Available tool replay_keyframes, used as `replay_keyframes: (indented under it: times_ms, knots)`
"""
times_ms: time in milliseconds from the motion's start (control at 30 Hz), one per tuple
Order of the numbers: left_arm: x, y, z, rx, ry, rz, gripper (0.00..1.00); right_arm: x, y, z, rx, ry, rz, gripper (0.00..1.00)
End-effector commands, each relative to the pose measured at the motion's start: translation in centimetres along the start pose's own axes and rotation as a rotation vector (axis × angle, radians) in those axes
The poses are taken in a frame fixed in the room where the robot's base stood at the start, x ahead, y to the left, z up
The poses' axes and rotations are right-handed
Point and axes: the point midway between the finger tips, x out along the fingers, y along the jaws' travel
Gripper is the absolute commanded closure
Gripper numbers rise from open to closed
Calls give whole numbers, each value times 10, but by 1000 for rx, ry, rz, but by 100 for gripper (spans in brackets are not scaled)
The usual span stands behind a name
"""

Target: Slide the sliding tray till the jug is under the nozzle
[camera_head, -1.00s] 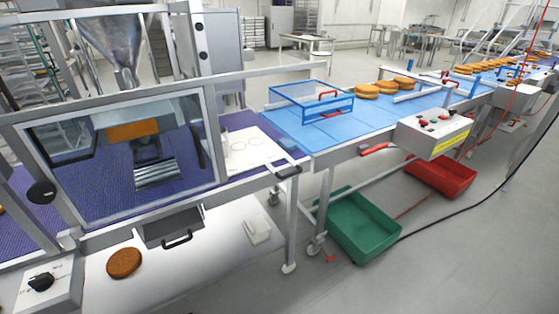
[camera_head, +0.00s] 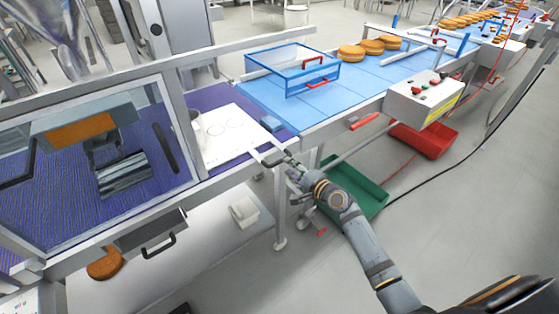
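The sliding tray (camera_head: 228,151) is a white plate with round outlines, lying right of the guarded filling machine. Its handle (camera_head: 268,157) sticks out at the front right corner. A pale jug (camera_head: 197,121) stands at the tray's left end, partly hidden by the guard's post. The metal hopper (camera_head: 48,32) is at top left. I cannot make out the nozzle clearly; a metal cylinder (camera_head: 122,173) shows behind the guard window. My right gripper (camera_head: 284,158) is at the tray handle, its fingers small and partly overlapping it. My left gripper is not in view.
A blue conveyor (camera_head: 325,96) with a blue-framed guard (camera_head: 292,72) and filled rounds (camera_head: 372,47) runs to the right. A control box (camera_head: 424,97) sits on its front edge. A green crate (camera_head: 357,190) and a red crate (camera_head: 422,140) stand below.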

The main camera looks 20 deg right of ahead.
Motion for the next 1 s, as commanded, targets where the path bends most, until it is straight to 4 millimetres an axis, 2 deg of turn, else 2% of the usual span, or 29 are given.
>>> replay_keyframes:
  times_ms: [100,300,433,667,933,1000]
  knots:
    - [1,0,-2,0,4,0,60,27,-1,0,3,0,-2,62]
    - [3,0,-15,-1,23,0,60,57,0,0,-1,0,0,62]
    - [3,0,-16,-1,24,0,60,64,0,1,-2,-1,1,62]
    - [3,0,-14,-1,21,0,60,64,1,0,-2,-1,1,62]
    - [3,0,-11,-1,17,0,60,64,1,0,-2,-1,2,97]
    - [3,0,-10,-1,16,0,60,64,1,0,-2,-1,2,100]
